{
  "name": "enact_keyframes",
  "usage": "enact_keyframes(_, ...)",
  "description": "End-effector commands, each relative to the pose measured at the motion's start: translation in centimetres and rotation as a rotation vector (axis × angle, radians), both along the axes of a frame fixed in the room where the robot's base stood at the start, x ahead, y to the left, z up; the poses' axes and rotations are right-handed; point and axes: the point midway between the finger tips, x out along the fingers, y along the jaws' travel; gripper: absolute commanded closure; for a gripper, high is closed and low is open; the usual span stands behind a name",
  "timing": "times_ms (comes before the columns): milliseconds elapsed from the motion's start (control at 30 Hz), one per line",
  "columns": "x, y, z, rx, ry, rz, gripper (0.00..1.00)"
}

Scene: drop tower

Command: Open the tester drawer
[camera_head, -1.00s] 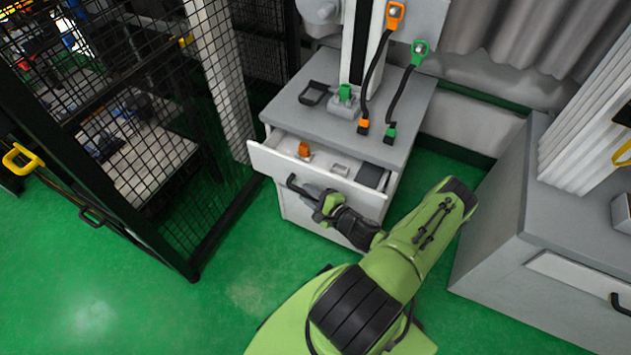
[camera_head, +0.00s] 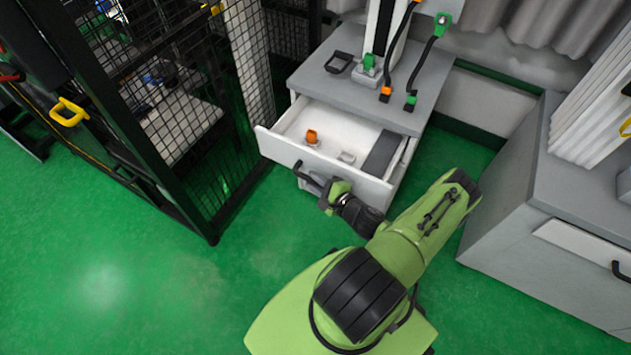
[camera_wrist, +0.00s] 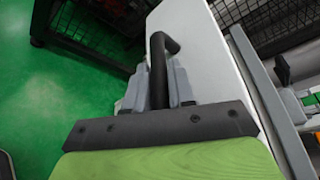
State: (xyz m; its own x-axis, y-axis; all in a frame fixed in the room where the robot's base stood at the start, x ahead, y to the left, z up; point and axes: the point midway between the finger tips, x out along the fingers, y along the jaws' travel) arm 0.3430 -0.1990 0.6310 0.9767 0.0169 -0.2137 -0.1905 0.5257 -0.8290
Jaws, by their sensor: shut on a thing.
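The tester drawer (camera_head: 322,160) is white and stands well out from the grey cabinet (camera_head: 385,92). Inside it are an orange piece (camera_head: 311,136), a small pale piece (camera_head: 347,157) and a dark grey section at the right. The black bar handle (camera_head: 308,178) is on the drawer's front. My gripper (camera_head: 327,190) is at the handle, in front of the drawer. In the wrist view its grey fingers (camera_wrist: 163,84) are shut around the black handle (camera_wrist: 160,50), beside the white drawer front (camera_wrist: 212,60). The fingertips' contact is partly hidden.
A black mesh fence (camera_head: 150,110) stands close on the left. A second grey cabinet (camera_head: 510,200) is at the right. Green floor is free at the front left. A tester column with orange and green connectors stands on the cabinet top.

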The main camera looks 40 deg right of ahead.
Motion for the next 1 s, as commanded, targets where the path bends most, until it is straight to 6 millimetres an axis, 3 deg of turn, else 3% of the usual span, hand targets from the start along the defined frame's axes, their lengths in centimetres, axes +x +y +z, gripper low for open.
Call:
enact_keyframes(33, -0.1, 0.0, -0.1, 0.001, 0.003, -0.002, 1.0)
enact_keyframes(67, -0.1, 0.0, -0.1, 0.001, 0.003, -0.002, 0.75)
enact_keyframes(200, -0.1, 0.0, -0.1, 0.001, 0.003, -0.002, 0.56)
enact_keyframes(467, -0.1, 0.0, 0.0, 0.001, 0.002, -0.001, 0.56)
enact_keyframes(567, -1.1, -0.1, 0.3, 0.001, 0.003, -0.003, 0.56)
enact_keyframes(1000, -12.6, -0.3, 2.9, 0.001, 0.004, -0.006, 0.56)
